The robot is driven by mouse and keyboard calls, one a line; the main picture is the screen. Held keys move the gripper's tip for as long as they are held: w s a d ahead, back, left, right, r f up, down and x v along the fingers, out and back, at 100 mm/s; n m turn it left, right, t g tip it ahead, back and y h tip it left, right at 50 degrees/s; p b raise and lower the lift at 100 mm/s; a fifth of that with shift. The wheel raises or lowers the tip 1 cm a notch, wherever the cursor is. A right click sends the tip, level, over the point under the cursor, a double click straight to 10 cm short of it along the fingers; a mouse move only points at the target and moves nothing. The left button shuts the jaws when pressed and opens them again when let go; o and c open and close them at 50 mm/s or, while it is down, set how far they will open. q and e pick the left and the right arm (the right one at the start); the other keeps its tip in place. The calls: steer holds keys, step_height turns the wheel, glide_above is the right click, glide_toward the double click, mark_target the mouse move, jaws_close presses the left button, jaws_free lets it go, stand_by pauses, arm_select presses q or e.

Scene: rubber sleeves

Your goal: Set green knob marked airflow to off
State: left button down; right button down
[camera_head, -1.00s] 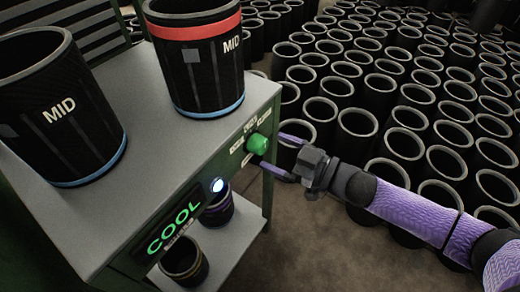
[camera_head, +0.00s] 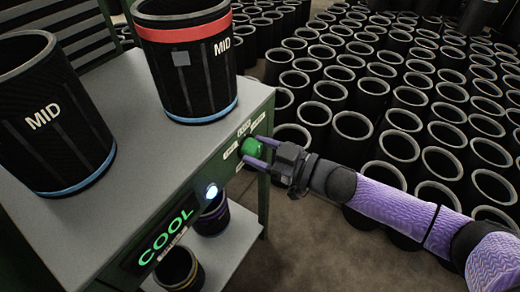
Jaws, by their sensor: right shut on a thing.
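The green knob (camera_head: 253,148) sits on the front face of the grey-topped cabinet, near its right end. Small white labels (camera_head: 244,127) surround it, too small to read. My right gripper (camera_head: 259,152) comes in from the right. Its two purple fingers are on either side of the knob, one above and one below, and it is shut on the knob. My left gripper is not in view.
Two black sleeves marked MID stand on the cabinet top (camera_head: 150,150), one at the left (camera_head: 55,120) and one with a red band (camera_head: 185,70). A lit white button (camera_head: 211,191) and a green COOL display (camera_head: 166,237) are on the front. Smaller sleeves stand on the lower shelf (camera_head: 232,240). Many black sleeves fill the floor behind.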

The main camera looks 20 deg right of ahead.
steer(key=c, duration=1.3)
jaws_free()
steer(key=shift+r+n+p, duration=0.15)
steer(key=shift+n+p, duration=0.65)
steer(key=shift+n, duration=0.4)
steer(key=shift+c, duration=0.2)
steer(key=shift+n+p, duration=0.6)
steer(key=shift+n, duration=0.6)
jaws_close()
steer(key=shift+n+h+p, duration=0.3)
steer(key=shift+n+p, duration=0.05)
steer(key=shift+n, duration=0.65)
steer(key=shift+s+n, duration=0.1)
steer(key=shift+n, duration=0.7)
steer(key=shift+p, duration=0.3)
